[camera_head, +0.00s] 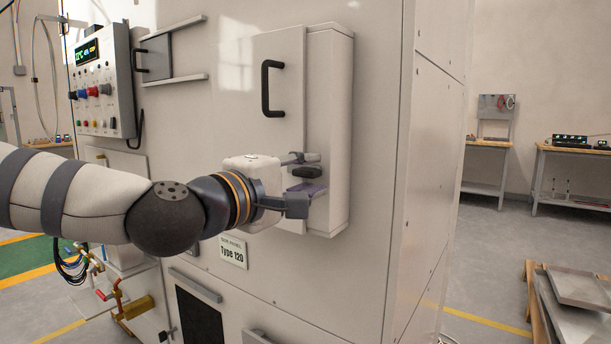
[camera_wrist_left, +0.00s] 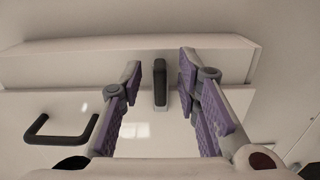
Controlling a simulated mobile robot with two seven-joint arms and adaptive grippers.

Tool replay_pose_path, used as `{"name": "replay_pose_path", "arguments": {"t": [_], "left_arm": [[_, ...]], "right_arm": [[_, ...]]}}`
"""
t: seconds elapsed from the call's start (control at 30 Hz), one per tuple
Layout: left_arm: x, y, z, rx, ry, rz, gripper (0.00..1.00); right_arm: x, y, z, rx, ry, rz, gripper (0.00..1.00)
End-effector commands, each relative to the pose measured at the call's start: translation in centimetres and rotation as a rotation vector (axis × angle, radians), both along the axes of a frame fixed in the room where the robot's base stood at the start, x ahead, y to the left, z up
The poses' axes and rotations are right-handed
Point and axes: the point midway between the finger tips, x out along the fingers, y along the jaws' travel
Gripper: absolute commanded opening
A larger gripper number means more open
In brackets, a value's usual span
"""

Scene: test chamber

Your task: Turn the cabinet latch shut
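The cabinet latch is a small dark bar (camera_head: 305,172) on the pale cabinet box, below and to the right of the door handle. It lies roughly horizontal, by the seam between the door (camera_head: 277,45) and the raised right-hand strip (camera_head: 337,100). In the left wrist view the latch (camera_wrist_left: 160,85) stands between the fingers and crosses the door edge. My left gripper (camera_head: 304,177) is open around the latch, one finger above and one below. The wrist view shows a gap on both sides of it (camera_wrist_left: 161,92). My right gripper is not in view.
A black door handle (camera_head: 266,88) sits above the gripper and shows in the wrist view (camera_wrist_left: 60,129). A control panel (camera_head: 103,80) is at the left. Workbenches (camera_head: 575,150) stand at the far right.

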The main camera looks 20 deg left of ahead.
Motion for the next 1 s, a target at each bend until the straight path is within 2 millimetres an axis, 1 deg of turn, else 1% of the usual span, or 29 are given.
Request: {"name": "replay_pose_path", "arguments": {"t": [0.07, 0.3, 0.43, 0.53, 0.9, 0.93, 0.97, 1.0], "left_arm": [[-0.5, 0.2, 0.0, -0.001, -0.001, 0.001, 0.30], [-5.1, 1.8, 0.1, -0.003, -0.003, -0.001, 0.30], [-6.7, 2.4, 0.1, -0.002, -0.002, 0.000, 0.30], [-7.1, 2.6, 0.0, 0.000, -0.001, 0.000, 0.30], [-7.0, 2.5, -0.2, 0.003, 0.003, -0.001, 0.30], [-6.9, 2.4, -0.6, 0.012, 0.012, -0.002, 0.30], [-6.8, 2.3, -1.5, 0.028, 0.028, -0.004, 0.30], [-6.5, 1.9, -3.4, 0.062, 0.063, -0.010, 0.30]], "right_arm": [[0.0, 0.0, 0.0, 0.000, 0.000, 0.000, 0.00], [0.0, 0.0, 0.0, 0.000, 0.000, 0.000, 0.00], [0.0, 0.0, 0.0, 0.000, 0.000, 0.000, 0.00], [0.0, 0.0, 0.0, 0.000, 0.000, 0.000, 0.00], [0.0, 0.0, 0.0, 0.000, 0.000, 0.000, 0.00], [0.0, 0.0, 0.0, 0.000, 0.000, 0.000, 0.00], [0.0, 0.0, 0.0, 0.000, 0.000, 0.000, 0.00], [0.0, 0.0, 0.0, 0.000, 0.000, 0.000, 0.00]]}}
